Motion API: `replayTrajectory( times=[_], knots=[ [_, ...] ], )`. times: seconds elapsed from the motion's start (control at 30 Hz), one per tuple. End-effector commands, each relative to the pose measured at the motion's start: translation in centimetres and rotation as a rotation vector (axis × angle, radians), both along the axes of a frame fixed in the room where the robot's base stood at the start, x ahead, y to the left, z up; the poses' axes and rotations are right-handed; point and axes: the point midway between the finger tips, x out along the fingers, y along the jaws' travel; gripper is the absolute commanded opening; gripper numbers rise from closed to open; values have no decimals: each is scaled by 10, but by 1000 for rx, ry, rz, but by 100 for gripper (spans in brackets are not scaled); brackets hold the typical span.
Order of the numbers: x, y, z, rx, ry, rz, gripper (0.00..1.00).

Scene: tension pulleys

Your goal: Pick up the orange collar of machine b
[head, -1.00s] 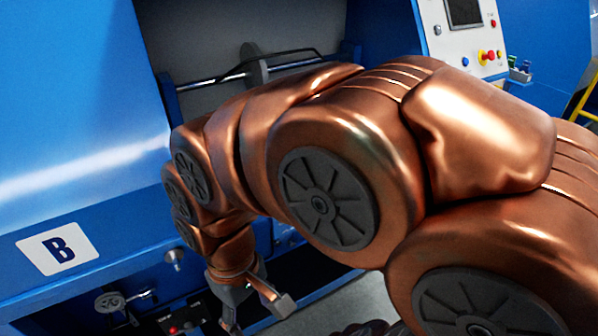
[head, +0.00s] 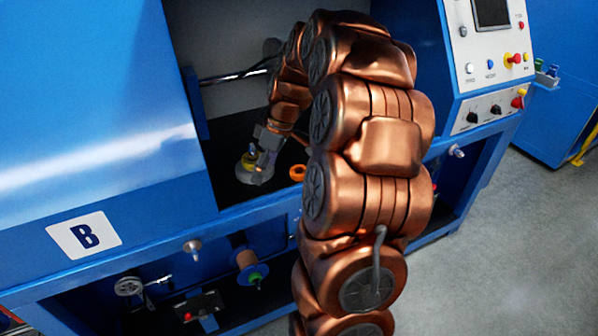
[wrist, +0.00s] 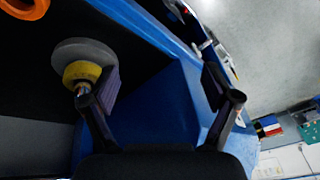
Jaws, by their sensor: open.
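The orange collar (head: 297,172) is a small ring lying on the dark floor of the opening of the blue machine marked B (head: 84,235), just right of my gripper (head: 264,163). In the wrist view an orange ring (wrist: 24,6) is cut off by the top left corner. My gripper is open in the wrist view (wrist: 161,82), with its two fingers wide apart and nothing visible between them. A grey disc with a yellow hub (head: 250,164) is right beside my fingers. In the wrist view this yellow hub (wrist: 81,73) shows next to the left finger.
A metal bar (head: 232,75) crosses the opening behind my arm. The front sill (head: 238,220) of the machine runs below the opening. A control panel (head: 488,60) stands to the right. Grey floor is free at right.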

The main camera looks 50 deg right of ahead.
Motion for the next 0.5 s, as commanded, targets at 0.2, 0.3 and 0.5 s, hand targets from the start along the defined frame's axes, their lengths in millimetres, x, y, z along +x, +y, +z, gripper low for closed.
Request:
replayTrajectory(
  times=[0.2, 0.3, 0.5],
  knots=[
    [9, -100, -18, -31, -99, 20, 88],
    [6, -132, -25, -50, -129, 28, 88],
    [1, -166, -34, -73, -158, 38, 88]
  ],
)
